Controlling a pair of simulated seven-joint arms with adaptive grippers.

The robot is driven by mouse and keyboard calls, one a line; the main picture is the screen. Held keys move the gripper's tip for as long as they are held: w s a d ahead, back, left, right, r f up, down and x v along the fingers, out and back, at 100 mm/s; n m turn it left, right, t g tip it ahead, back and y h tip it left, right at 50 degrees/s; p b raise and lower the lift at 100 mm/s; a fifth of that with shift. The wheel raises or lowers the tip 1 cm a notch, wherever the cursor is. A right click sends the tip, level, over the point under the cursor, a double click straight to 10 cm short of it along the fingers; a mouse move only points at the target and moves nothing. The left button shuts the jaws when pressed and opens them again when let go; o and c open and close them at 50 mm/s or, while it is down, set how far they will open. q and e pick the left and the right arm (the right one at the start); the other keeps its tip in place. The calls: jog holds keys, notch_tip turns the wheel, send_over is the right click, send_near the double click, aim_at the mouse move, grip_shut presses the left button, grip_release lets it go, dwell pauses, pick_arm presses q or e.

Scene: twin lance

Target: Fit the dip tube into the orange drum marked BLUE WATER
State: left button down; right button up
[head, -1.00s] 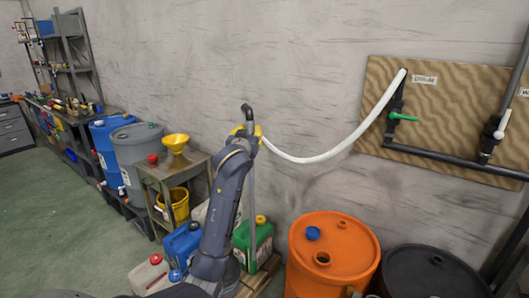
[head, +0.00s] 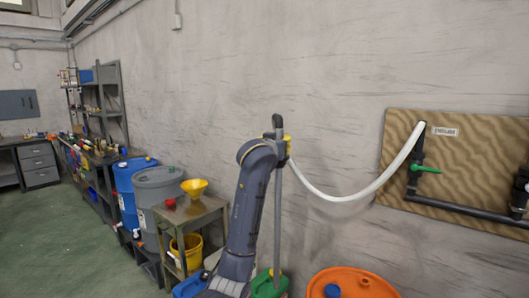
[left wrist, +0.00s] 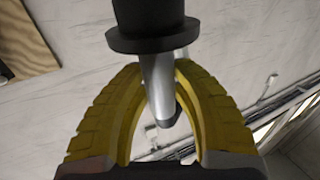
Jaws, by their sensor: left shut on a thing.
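The dip tube (head: 278,205) is a long grey pipe with a black bent top, held nearly upright. My left gripper (head: 285,146) is shut on it just below the bend. In the left wrist view the yellow fingers close around the grey tube (left wrist: 156,75), under a black collar. The tube's lower part passes in front of a green canister; I cannot tell where its end is. The orange drum (head: 362,280) stands to the right of the tube, cut off by the bottom edge.
A white hose (head: 345,198) sags from the tube's top to a wall board (head: 450,150) with a green-handled valve. A green canister (head: 268,287) stands below the tube. A stand (head: 205,210) with a yellow funnel and blue and grey drums are at left.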

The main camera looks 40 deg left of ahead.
pick_arm(q)
jog(key=w+d+r+m+h, duration=0.1)
jog(key=d+m+h, duration=0.1)
jog(key=d, duration=0.7)
jog(key=w+d+r+m+h, duration=0.1)
jog(key=d+h, duration=0.3)
jog(key=d, duration=0.6)
jog(key=w+d+r+m+t+h, duration=0.1)
jog(key=d+r+m+h, duration=0.1)
jog(key=d, duration=0.7)
jog(key=shift+d+r+m+h, duration=0.3)
jog(key=shift+d+m+h, duration=0.1)
jog(key=shift+h, duration=0.1)
